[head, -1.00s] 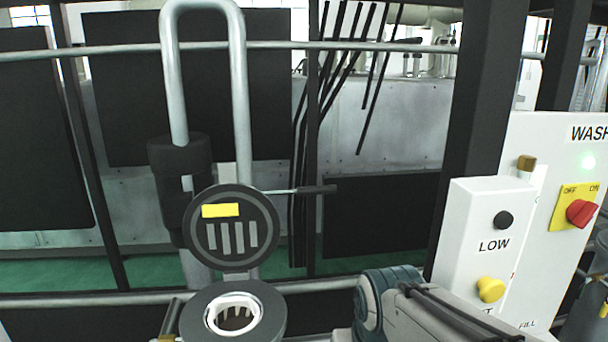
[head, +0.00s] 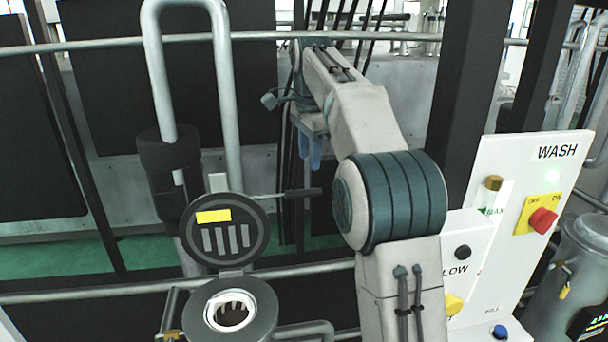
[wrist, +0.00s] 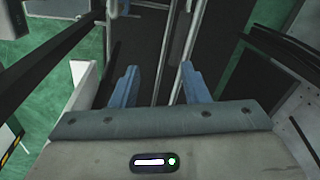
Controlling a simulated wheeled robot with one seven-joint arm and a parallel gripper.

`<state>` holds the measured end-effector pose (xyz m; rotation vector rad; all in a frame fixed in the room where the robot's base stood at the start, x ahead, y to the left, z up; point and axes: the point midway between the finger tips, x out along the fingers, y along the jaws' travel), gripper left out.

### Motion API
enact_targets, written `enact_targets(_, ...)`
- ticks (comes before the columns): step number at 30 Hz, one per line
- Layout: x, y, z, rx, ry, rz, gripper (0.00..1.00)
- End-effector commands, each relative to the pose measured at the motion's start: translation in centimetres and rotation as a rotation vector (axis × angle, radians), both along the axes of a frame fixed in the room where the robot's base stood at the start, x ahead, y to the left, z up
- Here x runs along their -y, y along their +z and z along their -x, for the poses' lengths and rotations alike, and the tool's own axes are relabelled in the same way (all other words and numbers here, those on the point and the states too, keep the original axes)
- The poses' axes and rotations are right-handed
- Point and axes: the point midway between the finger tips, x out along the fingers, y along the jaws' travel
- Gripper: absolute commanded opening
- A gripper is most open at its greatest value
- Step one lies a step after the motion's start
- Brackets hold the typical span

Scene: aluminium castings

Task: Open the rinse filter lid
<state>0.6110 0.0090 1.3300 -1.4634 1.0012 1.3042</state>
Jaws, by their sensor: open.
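The rinse filter lid (head: 222,236) is a round dark disc with a yellow label and pale vertical bars. It stands raised on its hinge behind the filter housing (head: 262,308), whose round mouth with a white ring shows uncovered. A thin rod with a dark handle (head: 304,193) sticks out to the right of the lid. My gripper (head: 312,150) is up and to the right of the lid, pointing down, apart from the lid and handle. In the wrist view its two blue fingers (wrist: 160,84) are spread with nothing between them.
A white control panel (head: 549,180) with a red switch and several knobs stands at the right. A horizontal rail (head: 100,291) crosses low and a grey looped pipe (head: 228,110) rises behind the lid. A black post (head: 464,100) stands right of my arm.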

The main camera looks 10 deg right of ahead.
Motion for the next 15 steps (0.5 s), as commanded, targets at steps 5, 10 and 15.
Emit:
enact_targets(5,-0.1,2.0,-2.7,-0.015,-0.167,-0.019,0.41)
enact_targets(10,-0.2,2.4,-3.5,-0.022,-0.248,-0.027,0.41)
enact_targets(15,-0.1,1.4,-3.6,-0.025,-0.265,-0.028,0.41)
